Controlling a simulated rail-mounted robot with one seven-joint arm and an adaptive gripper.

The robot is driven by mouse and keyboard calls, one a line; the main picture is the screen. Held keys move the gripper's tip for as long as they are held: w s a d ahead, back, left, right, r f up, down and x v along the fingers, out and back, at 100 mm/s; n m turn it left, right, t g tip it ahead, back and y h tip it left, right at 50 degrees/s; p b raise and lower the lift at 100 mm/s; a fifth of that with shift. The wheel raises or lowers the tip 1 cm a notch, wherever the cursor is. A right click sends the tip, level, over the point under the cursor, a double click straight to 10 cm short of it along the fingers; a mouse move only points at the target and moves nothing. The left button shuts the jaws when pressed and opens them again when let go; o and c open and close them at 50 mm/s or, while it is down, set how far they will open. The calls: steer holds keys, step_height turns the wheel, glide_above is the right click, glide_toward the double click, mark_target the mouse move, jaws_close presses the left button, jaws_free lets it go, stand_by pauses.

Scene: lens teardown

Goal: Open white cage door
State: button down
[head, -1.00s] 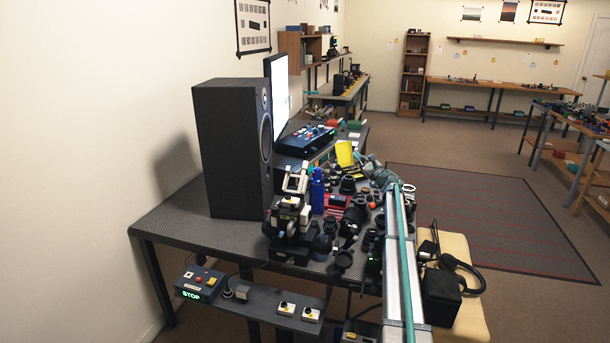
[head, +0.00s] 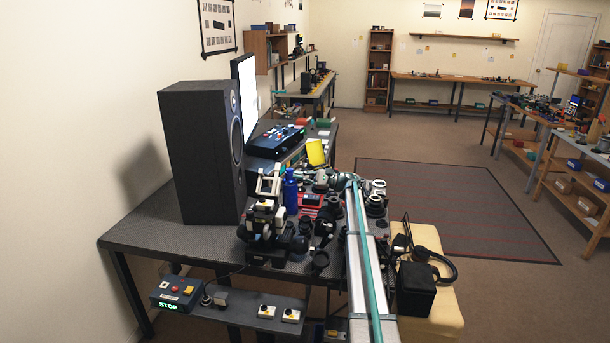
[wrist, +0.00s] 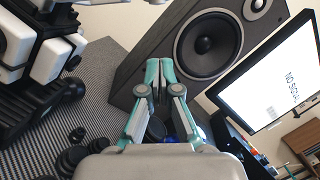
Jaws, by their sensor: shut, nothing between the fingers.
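My gripper (wrist: 158,78) is shut and empty in the wrist view, its teal fingertips together in front of the black speaker. In the head view my arm reaches over the cluttered workbench, and its fingertips cannot be made out. I cannot clearly identify a white cage door. A white open frame (head: 268,184) stands on top of a black and white device (head: 262,222) at the bench's near side. White and black blocks of a device (wrist: 40,50) fill the upper left of the wrist view, apart from my fingers.
The black speaker (head: 196,150) and a lit monitor (head: 244,98) stand on the workbench (head: 150,225). A blue bottle (head: 291,192) and several dark lens parts crowd the bench beside the device. A yellow seat (head: 440,315) with a black box and headphones is at right.

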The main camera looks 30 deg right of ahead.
mark_target(276, 179)
steer(key=a+r+p, duration=0.3)
steer(key=a, duration=0.3)
steer(key=shift+w+a+r+p, duration=0.15)
steer(key=shift+a+r+p, duration=0.1)
steer(key=shift+r+p, duration=0.15)
